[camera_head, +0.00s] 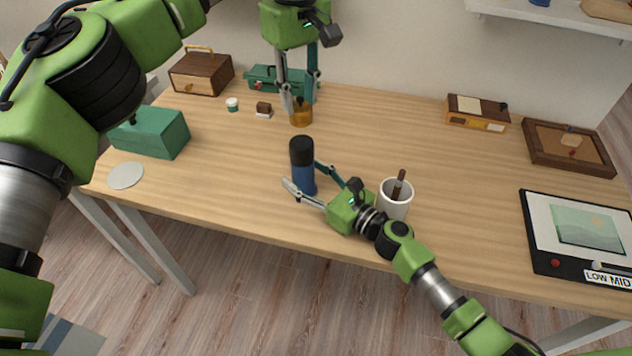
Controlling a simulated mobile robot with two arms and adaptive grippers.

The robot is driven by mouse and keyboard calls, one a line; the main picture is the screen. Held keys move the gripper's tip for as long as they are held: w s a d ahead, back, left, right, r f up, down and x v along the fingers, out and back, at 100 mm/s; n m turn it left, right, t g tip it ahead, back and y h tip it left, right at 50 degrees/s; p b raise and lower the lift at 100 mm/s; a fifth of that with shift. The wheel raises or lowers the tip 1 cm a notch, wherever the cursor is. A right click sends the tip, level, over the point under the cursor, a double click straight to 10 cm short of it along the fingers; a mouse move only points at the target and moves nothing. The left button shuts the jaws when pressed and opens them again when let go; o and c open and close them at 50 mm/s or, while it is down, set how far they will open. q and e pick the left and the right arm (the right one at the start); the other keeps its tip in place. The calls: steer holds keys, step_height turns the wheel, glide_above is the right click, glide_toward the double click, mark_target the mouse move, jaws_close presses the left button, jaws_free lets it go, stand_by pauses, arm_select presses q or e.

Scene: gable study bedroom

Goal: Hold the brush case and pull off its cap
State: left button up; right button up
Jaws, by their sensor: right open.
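The brush case (302,181) is a blue cylinder with a black cap (301,150). It stands upright near the front middle of the table. My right gripper (305,182) is open low around the case, with one finger at its front left and the other at its right. I cannot tell whether either finger touches it. My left gripper (300,106) points down from above, with its fingers apart, higher in the picture than the cap. An amber jar (301,118) shows between and below its fingertips; their depth relative to the jar is unclear.
A white mug (395,208) with a brown item stands close to my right gripper. A green box (160,134) and pale disc (125,176) are at left. A drawing panel (536,236) is at right. The table's middle right (450,160) is clear.

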steer(key=shift+w+a, duration=0.2)
steer(key=shift+a, duration=0.05)
steer(key=c, duration=1.3)
